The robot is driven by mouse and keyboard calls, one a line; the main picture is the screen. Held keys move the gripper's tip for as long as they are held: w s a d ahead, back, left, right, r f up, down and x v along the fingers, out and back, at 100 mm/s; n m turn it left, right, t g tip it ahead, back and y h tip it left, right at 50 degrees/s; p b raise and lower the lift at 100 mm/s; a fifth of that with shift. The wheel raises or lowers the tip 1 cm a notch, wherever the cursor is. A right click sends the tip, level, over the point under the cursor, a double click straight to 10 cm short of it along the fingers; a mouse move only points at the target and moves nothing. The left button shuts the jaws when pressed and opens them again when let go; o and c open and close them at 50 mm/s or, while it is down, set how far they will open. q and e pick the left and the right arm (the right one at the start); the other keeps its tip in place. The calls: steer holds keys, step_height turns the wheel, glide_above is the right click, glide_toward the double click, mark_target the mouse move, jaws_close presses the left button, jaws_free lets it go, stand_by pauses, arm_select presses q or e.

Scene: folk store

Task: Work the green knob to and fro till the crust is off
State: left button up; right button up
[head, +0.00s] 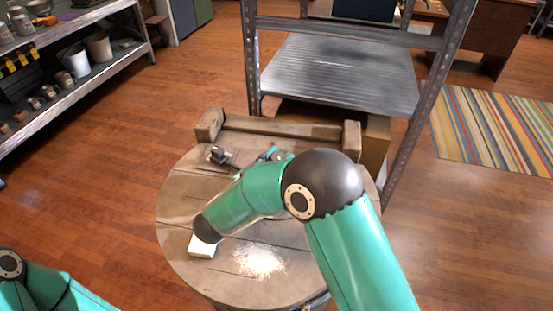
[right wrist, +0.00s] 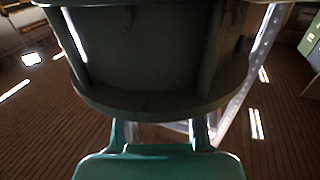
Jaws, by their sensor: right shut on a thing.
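A white block (head: 201,247) lies on the left front of a round wooden tabletop (head: 175,205). A patch of whitish crust (head: 260,262) lies on the boards to its right. My right arm reaches across the table, and its dark end, with my right gripper (head: 204,234), is right over the block. The gripper is shut, but its fingers are mostly hidden from above. I cannot make out the green knob, which the arm seems to cover. In the right wrist view a big dark rounded body fills the middle and hides the contact. My left gripper is out of view.
A dark small device (head: 220,157) and a teal item (head: 268,153) lie at the back of the table. A wooden beam (head: 280,127) stands along the back edge. A metal rack (head: 340,75) is behind, and loaded shelves (head: 85,85) are at the left.

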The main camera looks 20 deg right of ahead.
steer(key=shift+w+a+r, duration=0.1)
steer(key=shift+r, duration=0.1)
steer(key=o, duration=1.2)
steer(key=shift+f, duration=0.15)
steer(key=shift+v, duration=3.75)
